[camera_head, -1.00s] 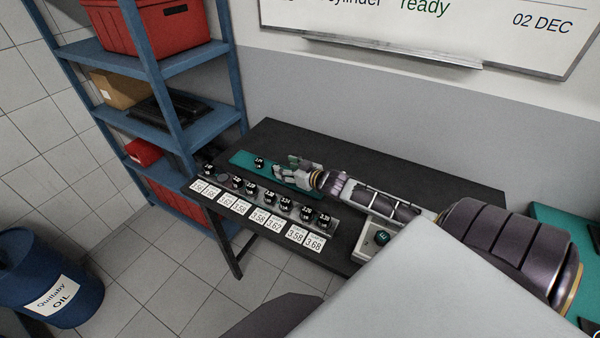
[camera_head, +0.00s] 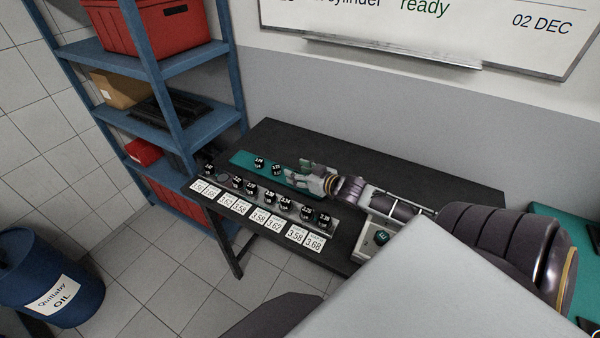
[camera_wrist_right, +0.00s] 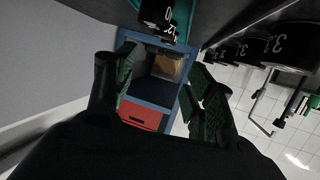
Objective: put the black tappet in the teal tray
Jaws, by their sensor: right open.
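My right gripper (camera_head: 296,174) is open and empty over the tray's right part, a little apart from the nearer tappet. In the right wrist view, a black tappet (camera_wrist_right: 160,12) shows at the top, ahead of the open fingers (camera_wrist_right: 160,70), with a teal strip of tray beside it. My left gripper is not in view.
A row of several black tappets (camera_head: 251,188) stands in a rack along the bench's front, with white number cards (camera_head: 259,216) before it. The bench behind the tray is clear.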

